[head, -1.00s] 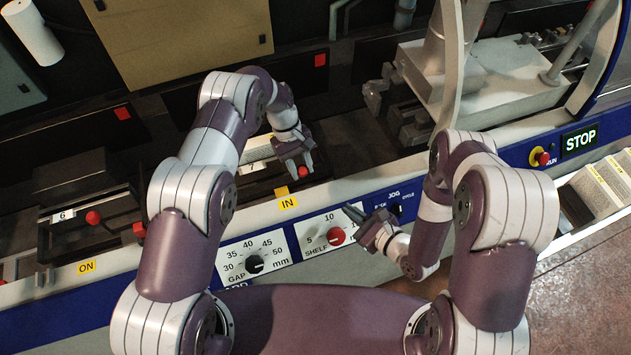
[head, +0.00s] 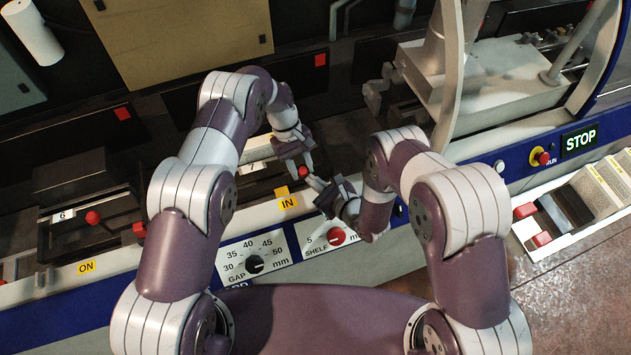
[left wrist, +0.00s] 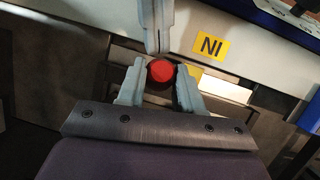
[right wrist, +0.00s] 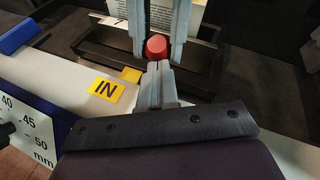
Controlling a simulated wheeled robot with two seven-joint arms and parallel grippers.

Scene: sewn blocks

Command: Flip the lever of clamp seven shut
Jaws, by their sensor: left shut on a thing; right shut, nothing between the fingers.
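The clamp seven lever shows as a red knob (head: 303,172) beside the plate marked 7 (head: 254,167). My left gripper (head: 299,165) is shut on this knob. In the left wrist view the knob (left wrist: 161,71) sits between the two left fingers. In the right wrist view the knob (right wrist: 156,46) shows between the left gripper's fingers. My right gripper (head: 315,184) is shut and empty, with its tips close beside the knob on the near side; I cannot tell whether they touch. The lever's arm is mostly hidden by the fingers.
The yellow IN label (head: 288,202) lies on the pale rail just in front. The gap dial (head: 254,264) and the red shelf dial (head: 336,237) are on the front panel. Clamp six's red knob (head: 93,218) is at the left. A pale machine frame (head: 480,80) stands at the right.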

